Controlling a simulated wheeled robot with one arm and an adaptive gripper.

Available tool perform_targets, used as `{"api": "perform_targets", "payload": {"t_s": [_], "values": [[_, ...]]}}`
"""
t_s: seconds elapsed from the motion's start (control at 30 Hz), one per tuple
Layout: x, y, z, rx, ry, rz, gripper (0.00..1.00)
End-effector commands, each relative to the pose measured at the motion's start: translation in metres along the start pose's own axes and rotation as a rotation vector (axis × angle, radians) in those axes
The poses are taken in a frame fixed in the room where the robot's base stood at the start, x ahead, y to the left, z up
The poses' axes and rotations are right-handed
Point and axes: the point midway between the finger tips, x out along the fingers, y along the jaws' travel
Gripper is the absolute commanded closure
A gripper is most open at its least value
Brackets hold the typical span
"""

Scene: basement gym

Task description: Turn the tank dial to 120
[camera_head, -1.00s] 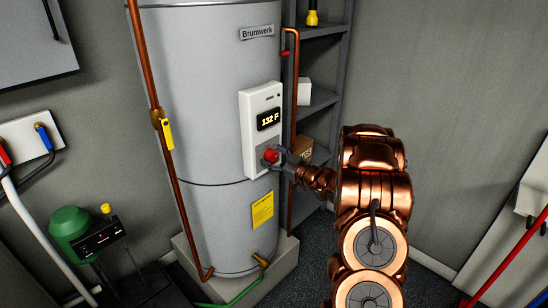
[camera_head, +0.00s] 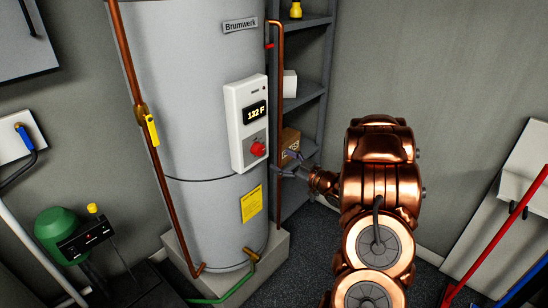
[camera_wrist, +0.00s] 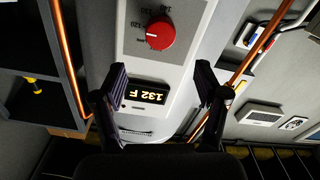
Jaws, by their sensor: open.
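The grey tank (camera_head: 172,95) carries a white control panel (camera_head: 237,92) whose display (camera_head: 255,112) reads 132 F. The red dial (camera_head: 258,149) sits below the display. In the wrist view the panel appears upside down, with the display (camera_wrist: 147,93) and the red dial (camera_wrist: 160,32) clear; a white mark shows on the dial's edge and small numbers are printed beside it. My gripper (camera_head: 284,163) is open and empty, to the right of the dial and apart from it. Its two fingers (camera_wrist: 161,79) frame the display in the wrist view.
A copper pipe (camera_head: 137,110) with a yellow-tagged valve runs down the tank's left side. Another copper pipe (camera_head: 281,100) and grey shelves (camera_head: 305,62) with a cardboard box (camera_head: 291,138) stand behind my gripper. A green pump-like unit (camera_head: 54,228) is at lower left.

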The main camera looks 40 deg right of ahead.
Motion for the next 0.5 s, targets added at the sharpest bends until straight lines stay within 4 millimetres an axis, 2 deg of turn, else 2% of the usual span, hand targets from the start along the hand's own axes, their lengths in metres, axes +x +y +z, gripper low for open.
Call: {"api": "perform_targets", "payload": {"t_s": [0.2,0.5], "values": [[-0.017,0.0,0.001,0.0,-0.003,0.0,0.27],[-0.021,0.0,0.001,0.001,-0.002,0.0,0.27]]}}
